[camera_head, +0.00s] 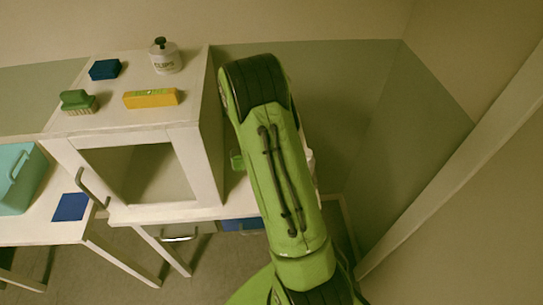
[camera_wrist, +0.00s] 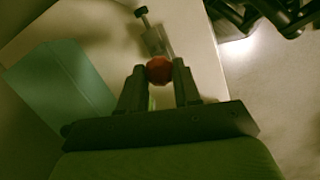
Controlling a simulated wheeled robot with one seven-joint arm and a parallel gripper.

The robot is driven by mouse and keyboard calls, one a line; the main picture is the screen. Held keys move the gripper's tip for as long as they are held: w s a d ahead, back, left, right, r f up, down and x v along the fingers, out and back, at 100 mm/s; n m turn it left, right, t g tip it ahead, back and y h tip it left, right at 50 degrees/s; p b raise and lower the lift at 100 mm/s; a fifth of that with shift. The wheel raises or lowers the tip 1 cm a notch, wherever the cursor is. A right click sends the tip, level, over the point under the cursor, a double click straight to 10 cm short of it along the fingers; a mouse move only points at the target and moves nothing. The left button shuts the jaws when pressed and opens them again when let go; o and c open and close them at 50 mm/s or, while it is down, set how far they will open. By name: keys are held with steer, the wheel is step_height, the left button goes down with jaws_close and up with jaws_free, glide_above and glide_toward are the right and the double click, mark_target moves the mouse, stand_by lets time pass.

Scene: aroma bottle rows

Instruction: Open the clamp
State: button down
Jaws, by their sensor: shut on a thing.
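In the wrist view, my gripper (camera_wrist: 158,73) has its two dark fingers on either side of a round red knob (camera_wrist: 159,69) and is shut on it. Beyond the knob, a grey metal piece with a dark end, seemingly the clamp (camera_wrist: 154,40), extends over a white surface. The fingers and the knob hide its near part, and I cannot tell whether the clamp is open. In the head view, my green arm hides the gripper and the clamp.
In the head view, a white cabinet (camera_head: 205,150) stands left of my arm. A jar (camera_head: 165,60), blue block (camera_head: 105,69), green brush (camera_head: 78,102) and yellow box (camera_head: 151,98) are on top. A teal box (camera_head: 17,178) and blue square (camera_head: 71,207) lie further left. Walls close the right side.

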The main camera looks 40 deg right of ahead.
steer(key=shift+w+a+g+h+p, duration=0.4)
steer(key=shift+w+a+h+p, duration=0.05)
steer(key=shift+a+h, duration=0.15)
steer(key=c, duration=0.8)
jaws_free()
steer(key=p+v, duration=0.2)
steer(key=v, duration=1)
steer(key=shift+f, duration=0.1)
steer(key=shift+c, duration=0.2)
